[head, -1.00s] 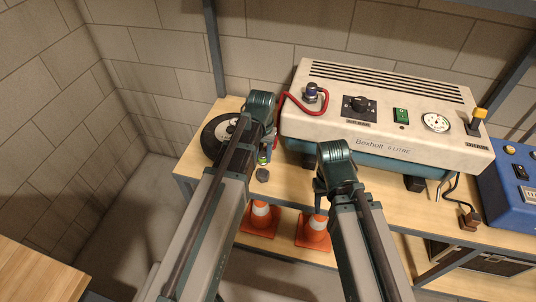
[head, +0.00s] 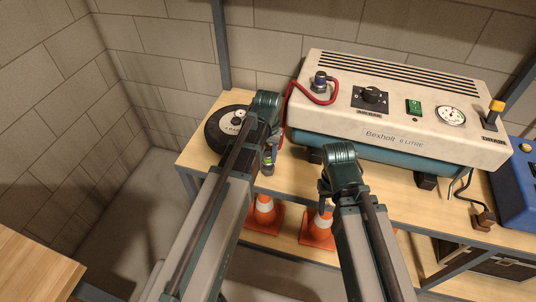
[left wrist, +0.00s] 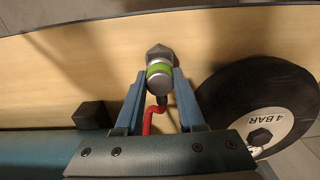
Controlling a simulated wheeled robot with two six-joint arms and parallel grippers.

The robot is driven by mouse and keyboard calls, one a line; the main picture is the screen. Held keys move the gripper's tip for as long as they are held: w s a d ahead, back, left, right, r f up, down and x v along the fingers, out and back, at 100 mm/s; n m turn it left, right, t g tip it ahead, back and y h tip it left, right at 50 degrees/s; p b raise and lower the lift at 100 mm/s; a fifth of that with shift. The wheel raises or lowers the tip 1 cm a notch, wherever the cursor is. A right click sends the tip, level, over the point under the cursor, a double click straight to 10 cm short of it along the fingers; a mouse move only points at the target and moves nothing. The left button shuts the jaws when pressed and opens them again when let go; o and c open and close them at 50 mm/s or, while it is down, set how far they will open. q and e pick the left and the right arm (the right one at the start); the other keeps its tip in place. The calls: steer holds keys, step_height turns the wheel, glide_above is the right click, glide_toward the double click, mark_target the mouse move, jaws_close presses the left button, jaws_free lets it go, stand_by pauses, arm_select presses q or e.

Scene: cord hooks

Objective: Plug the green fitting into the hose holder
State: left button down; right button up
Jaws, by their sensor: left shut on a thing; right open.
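The green fitting (left wrist: 159,71) has a green band and a pale metal end. My left gripper (left wrist: 157,84) is shut on it, one blue finger on each side, with a red hose trailing below it in the left wrist view. The fitting also shows in the head view (head: 268,162). A dark hexagonal piece, apparently the hose holder (left wrist: 160,51), is by the table's front edge. The fitting's end overlaps it in view; I cannot tell whether it is inside it. My right gripper (head: 323,207) is open and empty before the table's front edge.
A black wheel marked 4 BAR (left wrist: 262,105) lies close to my left gripper. The cream compressor (head: 390,105) stands behind, with the red hose (head: 298,91) running from its top. Orange cones (head: 318,230) stand below. A blue machine (head: 518,180) is at right.

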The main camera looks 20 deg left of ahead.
mark_target(268, 154)
arm_select(q)
steer(key=shift+f+b, duration=0.4)
steer(key=shift+f, duration=0.4)
steer(key=shift+f+b, duration=0.55)
steer(key=shift+b, duration=0.05)
stand_by(1.3)
steer(key=shift+c, duration=2.2)
jaws_free()
steer(key=shift+r, duration=0.15)
step_height(268, 154, up, 14)
steer(key=p, duration=1.4)
steer(key=shift+f, duration=0.2)
